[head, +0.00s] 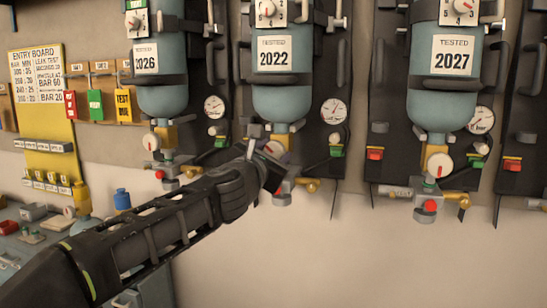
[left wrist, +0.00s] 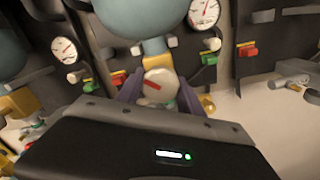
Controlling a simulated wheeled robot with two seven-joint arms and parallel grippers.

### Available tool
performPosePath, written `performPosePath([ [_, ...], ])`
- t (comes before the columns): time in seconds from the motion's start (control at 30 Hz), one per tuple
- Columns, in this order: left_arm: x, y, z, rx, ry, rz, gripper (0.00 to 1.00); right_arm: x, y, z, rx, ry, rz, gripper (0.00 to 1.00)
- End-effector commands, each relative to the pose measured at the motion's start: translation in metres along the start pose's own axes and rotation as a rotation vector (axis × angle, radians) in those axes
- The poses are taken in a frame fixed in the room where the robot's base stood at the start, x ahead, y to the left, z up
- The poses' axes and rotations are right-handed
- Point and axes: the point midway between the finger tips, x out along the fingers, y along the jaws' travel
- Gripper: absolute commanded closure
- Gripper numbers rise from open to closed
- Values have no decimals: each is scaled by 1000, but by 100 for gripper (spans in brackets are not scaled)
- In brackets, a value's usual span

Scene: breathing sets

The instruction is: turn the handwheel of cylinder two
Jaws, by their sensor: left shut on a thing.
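The blue cylinder tagged 2022 (head: 282,98) hangs upright in the middle of the head view, with a brass valve (head: 281,128) under it. Its cream handwheel with a red mark (head: 274,149) is partly hidden by my left gripper (head: 270,160). In the left wrist view the handwheel (left wrist: 159,86) faces the camera, its red mark tilted. The purple fingers of my left gripper (left wrist: 157,88) stand on either side of it, shut on it. I cannot read a cylinder number two on this set. My right gripper is in neither view.
Similar sets stand on either side, tagged 2026 (head: 161,98) and 2027 (head: 442,92). A yellow entry board (head: 48,120) is at left, above a cluttered bench. The lower right wall is clear.

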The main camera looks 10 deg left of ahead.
Motion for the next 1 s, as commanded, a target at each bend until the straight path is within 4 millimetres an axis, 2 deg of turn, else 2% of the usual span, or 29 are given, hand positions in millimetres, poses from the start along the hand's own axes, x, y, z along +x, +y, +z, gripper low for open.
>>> performPosePath([
  [1.0, 1, -5, -3, -965, 4, 6, 97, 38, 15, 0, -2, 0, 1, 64],
])
